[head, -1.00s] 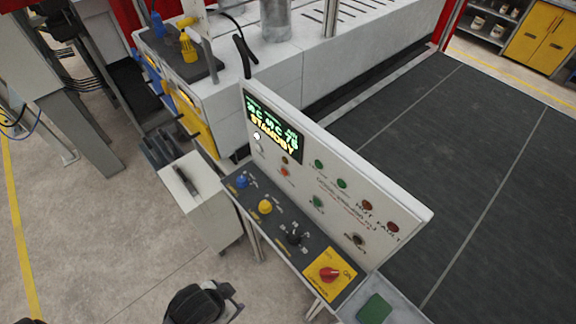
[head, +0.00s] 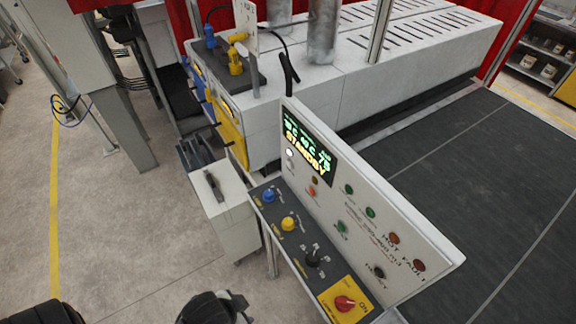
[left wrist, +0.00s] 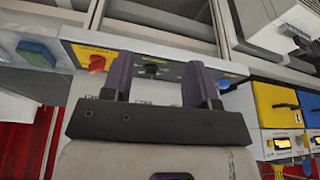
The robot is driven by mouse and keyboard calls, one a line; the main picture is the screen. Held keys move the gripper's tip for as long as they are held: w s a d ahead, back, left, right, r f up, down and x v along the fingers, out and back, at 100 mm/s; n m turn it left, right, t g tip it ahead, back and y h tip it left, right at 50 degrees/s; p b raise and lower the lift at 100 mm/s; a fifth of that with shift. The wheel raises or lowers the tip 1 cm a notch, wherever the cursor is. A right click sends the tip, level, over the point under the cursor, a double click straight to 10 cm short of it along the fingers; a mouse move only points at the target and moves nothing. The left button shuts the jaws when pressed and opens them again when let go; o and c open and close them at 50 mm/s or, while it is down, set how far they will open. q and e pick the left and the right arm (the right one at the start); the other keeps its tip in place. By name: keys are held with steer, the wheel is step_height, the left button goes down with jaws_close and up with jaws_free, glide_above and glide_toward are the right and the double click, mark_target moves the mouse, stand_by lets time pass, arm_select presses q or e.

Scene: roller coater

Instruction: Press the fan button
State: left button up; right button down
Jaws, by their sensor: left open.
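The control console (head: 375,216) has an upright white panel with a lit display (head: 309,153) reading STANDBY and several small round buttons. I cannot read which one is marked fan. In the left wrist view, my left gripper (left wrist: 160,85) has its two dark fingers apart and empty, in front of the desk. The red switch (left wrist: 97,63) and black selector (left wrist: 151,70) show beyond it; the left finger partly covers the desk.
A white cabinet (head: 222,205) stands left of the console. Behind is a white machine (head: 400,85) with a yellow-fronted unit (head: 232,140). A dark belt (head: 480,200) lies right of the console. A green block (left wrist: 36,53) lies beside the desk.

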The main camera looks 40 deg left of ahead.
arm_select(q)
jaws_close()
stand_by(1.4)
